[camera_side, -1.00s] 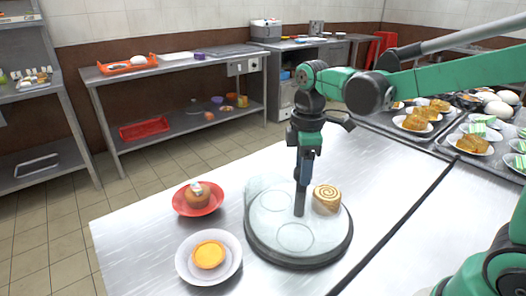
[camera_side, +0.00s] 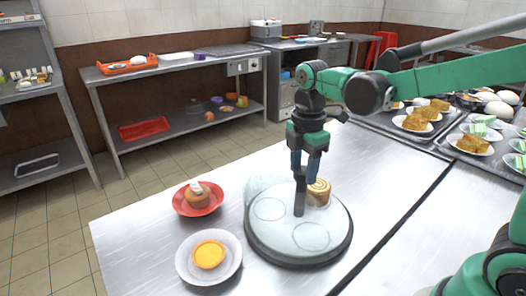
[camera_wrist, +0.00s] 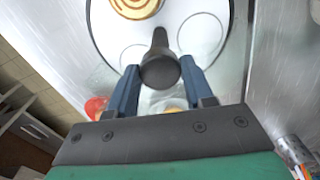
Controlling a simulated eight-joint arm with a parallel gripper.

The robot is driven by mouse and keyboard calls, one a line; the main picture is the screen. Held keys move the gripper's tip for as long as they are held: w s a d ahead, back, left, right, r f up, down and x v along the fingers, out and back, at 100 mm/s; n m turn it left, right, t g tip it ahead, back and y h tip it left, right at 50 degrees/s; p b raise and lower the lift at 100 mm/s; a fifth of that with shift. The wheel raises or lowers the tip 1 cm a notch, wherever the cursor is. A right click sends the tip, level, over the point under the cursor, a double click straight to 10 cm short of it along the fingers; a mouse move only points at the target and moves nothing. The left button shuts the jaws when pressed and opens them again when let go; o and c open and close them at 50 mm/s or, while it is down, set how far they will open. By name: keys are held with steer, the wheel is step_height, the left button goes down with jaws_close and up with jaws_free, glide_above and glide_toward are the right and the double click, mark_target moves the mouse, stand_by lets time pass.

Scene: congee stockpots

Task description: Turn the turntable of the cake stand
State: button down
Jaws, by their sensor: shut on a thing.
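The cake stand's pale round turntable (camera_side: 275,232) has a dark rim and stands on the steel table. It also fills the top of the wrist view (camera_wrist: 110,25). A spiral-topped roll cake (camera_side: 319,190) sits near its back edge and shows at the top of the wrist view (camera_wrist: 137,7). Two empty ring outlines mark its top. A dark upright handle (camera_side: 299,203) rises from the middle. My gripper (camera_side: 300,176) is over the turntable, its blue fingers shut on the handle (camera_wrist: 160,50). Part of the roll is hidden behind the fingers in the side view.
A brown cake on a red plate (camera_side: 178,205) and a yellow tart on a white plate (camera_side: 190,270) stand left of the turntable. A clear, glassy shape (camera_side: 262,184) is at its back left. Trays of plated food (camera_side: 440,146) lie at the right.

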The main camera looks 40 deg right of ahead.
steer(key=shift+n, duration=8.3)
steer(key=shift+c, duration=1.7)
jaws_free()
